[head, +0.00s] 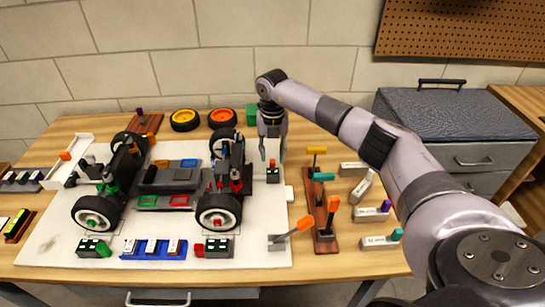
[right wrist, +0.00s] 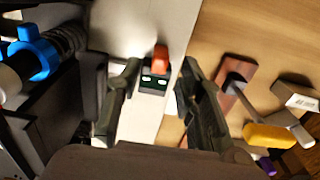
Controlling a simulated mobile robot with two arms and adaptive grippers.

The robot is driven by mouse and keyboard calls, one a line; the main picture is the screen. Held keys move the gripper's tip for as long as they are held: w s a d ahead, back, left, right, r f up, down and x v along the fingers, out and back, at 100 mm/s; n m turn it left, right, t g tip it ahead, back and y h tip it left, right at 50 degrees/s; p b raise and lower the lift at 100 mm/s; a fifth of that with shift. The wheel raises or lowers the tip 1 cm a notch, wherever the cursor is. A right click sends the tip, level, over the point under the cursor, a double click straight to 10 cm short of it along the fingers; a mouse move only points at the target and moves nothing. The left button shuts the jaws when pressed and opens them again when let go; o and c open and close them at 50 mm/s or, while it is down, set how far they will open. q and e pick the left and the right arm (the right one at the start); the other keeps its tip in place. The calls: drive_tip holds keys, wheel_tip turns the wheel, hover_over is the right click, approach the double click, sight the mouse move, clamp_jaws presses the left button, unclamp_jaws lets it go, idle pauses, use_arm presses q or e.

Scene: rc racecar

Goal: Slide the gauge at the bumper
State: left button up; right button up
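A small dark gauge block (head: 273,177) with a red-orange knob stands near the right edge of the white board, just right of the car (head: 170,180). My right gripper (head: 273,158) points down above the block. In the right wrist view its open fingers (right wrist: 162,70) stand on either side of the block, with gaps between. I cannot tell which part is the bumper. My left gripper is not in view.
Similar dark blocks (head: 213,247) and a blue tray (head: 153,257) lie along the board's front. A brown rack (head: 325,240) with coloured handles and several grey blocks (head: 380,241) stand to the right. Yellow (head: 185,120) and orange-rimmed wheels (head: 222,118) lie behind.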

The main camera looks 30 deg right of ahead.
drive_tip(key=shift+f, duration=1.1)
drive_tip(key=c, duration=0.8)
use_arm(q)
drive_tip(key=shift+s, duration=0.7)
use_arm(e)
clamp_jaws()
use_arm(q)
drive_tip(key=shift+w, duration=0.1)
